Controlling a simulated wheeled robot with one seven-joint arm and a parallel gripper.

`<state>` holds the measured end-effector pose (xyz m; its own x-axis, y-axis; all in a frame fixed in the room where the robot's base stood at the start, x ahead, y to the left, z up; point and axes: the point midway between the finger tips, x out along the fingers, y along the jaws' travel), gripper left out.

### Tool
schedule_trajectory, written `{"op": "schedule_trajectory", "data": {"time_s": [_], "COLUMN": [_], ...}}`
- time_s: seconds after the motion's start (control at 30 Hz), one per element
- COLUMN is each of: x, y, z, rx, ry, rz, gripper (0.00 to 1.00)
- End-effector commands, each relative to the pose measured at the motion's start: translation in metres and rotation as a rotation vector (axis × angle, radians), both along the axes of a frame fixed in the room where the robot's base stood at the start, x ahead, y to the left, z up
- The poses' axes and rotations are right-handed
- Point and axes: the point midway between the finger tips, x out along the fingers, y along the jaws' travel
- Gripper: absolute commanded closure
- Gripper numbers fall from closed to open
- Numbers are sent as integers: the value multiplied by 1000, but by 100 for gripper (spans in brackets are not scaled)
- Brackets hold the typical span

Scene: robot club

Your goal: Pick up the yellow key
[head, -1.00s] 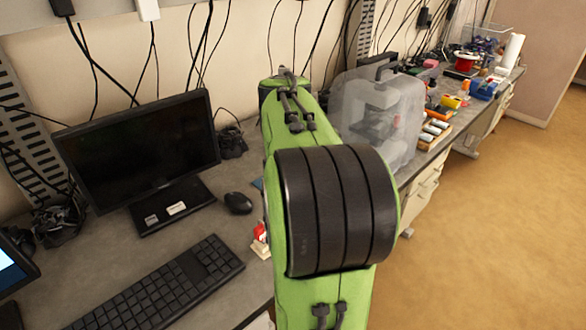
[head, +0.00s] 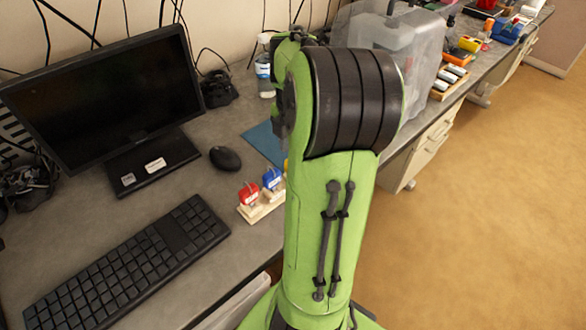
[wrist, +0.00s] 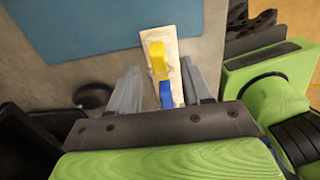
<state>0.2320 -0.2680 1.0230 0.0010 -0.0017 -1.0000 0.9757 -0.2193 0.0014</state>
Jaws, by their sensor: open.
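The yellow key (wrist: 158,56) stands in a pale wooden holder (wrist: 170,40) in the wrist view, beyond my fingertips. A blue key (wrist: 166,95) in the same holder is nearer, between my fingers. My gripper (wrist: 160,72) is open and empty, with one grey finger on each side of the holder. In the head view my green arm hides most of the yellow key; only a sliver shows by the arm's edge. The red key (head: 249,193) and blue key (head: 272,179) show in the holder (head: 261,209) left of my arm.
A blue mat (head: 264,143) lies behind the holder. A mouse (head: 225,159), keyboard (head: 130,262) and monitor (head: 105,85) are to the left. A bottle (head: 264,72) and a clear-covered machine (head: 400,50) stand farther back. The desk edge drops to open floor on the right.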

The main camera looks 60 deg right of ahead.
Motion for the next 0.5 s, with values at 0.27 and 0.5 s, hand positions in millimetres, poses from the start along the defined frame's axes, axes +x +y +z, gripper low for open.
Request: {"op": "schedule_trajectory", "data": {"time_s": [0.27, 0.5], "x": [1, 1], "y": [3, 3], "z": [-45, -43], "rx": [2, 1], "ry": [2, 1], "rz": [-2, -1], "gripper": [51, 59]}}
